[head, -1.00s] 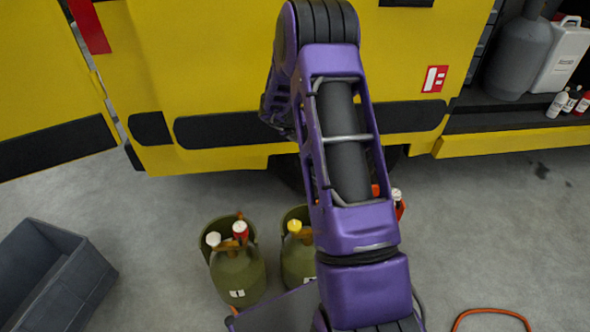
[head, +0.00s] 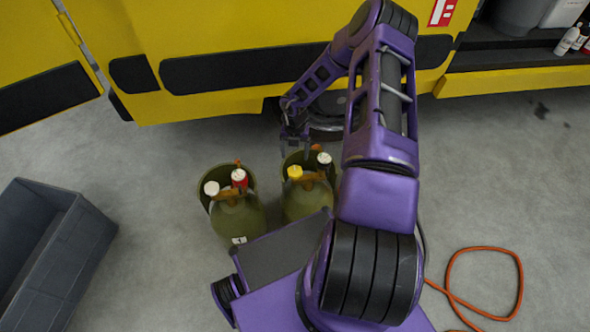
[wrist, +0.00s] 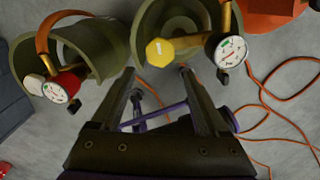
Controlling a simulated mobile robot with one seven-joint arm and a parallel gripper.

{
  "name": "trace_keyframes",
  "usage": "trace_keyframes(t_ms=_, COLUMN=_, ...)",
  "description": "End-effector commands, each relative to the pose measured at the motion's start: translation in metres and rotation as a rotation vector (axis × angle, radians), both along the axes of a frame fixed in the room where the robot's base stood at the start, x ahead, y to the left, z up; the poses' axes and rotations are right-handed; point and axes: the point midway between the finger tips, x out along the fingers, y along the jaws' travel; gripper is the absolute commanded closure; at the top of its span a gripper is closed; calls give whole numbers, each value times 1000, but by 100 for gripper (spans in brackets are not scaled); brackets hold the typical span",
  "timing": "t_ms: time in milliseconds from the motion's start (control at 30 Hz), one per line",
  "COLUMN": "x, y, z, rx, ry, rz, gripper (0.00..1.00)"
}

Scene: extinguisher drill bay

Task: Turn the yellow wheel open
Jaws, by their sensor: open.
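The yellow wheel (head: 294,171) sits on top of the right-hand olive-green cylinder (head: 303,204). In the wrist view the yellow wheel (wrist: 160,52) is a faceted knob on a yellow stem, beside a round gauge (wrist: 230,51). My gripper (head: 295,149) is above and behind this cylinder in the head view. In the wrist view my gripper (wrist: 157,73) has its two fingers apart with nothing between them. The yellow wheel shows just beyond the fingertips, near the middle of the gap. Whether they touch it cannot be told.
A second olive cylinder (head: 238,219) with white and red caps stands to the left. An orange-red object (wrist: 268,14) shows at the wrist view's top right. A grey crate (head: 62,255) is at left, an orange hose (head: 452,285) at right, the yellow vehicle (head: 230,35) behind.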

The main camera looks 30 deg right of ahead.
Motion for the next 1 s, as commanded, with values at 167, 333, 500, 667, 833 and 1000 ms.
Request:
trace_keyframes(t_ms=167, x=-1, y=1, z=-43, rx=0, ry=1, rz=2, gripper=22)
trace_keyframes(t_ms=333, x=-1, y=0, z=-72, rx=-1, ry=2, rz=0, gripper=22)
trace_keyframes(t_ms=500, x=0, y=0, z=-88, rx=-1, ry=0, rz=0, gripper=22)
trace_keyframes(t_ms=667, x=1, y=0, z=-92, rx=-2, ry=-1, rz=0, gripper=22)
trace_keyframes(t_ms=833, x=0, y=0, z=-92, rx=-2, ry=-1, rz=0, gripper=22)
trace_keyframes(t_ms=1000, x=0, y=-1, z=-92, rx=-2, ry=-1, rz=0, gripper=46)
